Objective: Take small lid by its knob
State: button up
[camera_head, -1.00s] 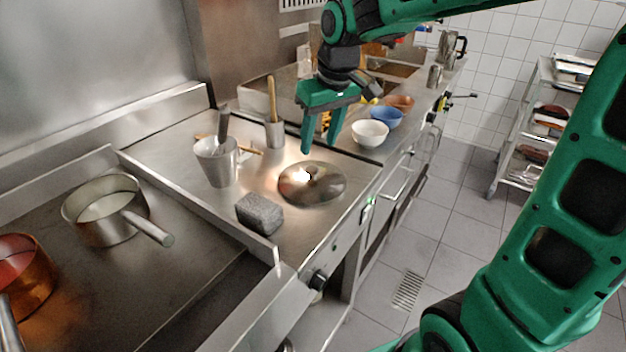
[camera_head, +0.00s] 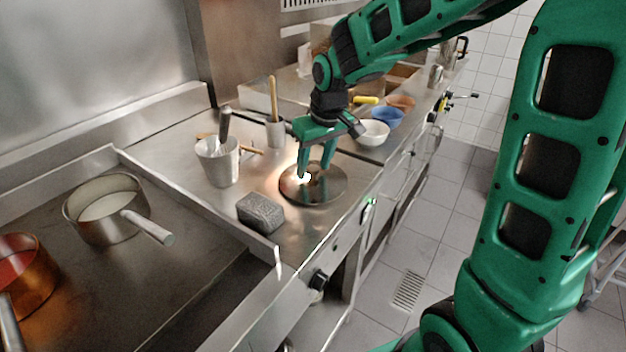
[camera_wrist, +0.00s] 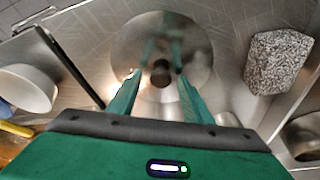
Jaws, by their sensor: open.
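The small lid (camera_head: 331,193) is a round, shiny metal lid lying on the steel counter. Its dark knob (camera_wrist: 160,73) stands at the lid's middle in the wrist view, where the lid's rim (camera_wrist: 199,50) also shows. My gripper (camera_head: 315,174) points down over the lid, with one finger on each side of the knob. In the wrist view my gripper (camera_wrist: 154,80) is open, its fingertips apart from the knob with gaps on both sides. In the head view the knob is mostly hidden by a finger and glare.
A grey stone block (camera_head: 261,213) sits in front of the lid. A metal pot with a utensil (camera_head: 218,163) and a smaller holder (camera_head: 275,133) stand behind left. A white bowl (camera_head: 371,134) and a blue bowl (camera_head: 386,117) stand behind right. A saucepan (camera_head: 107,226) is at left.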

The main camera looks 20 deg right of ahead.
jog(key=shift+c, duration=0.7)
grip_shut()
jog(key=shift+r, duration=0.1)
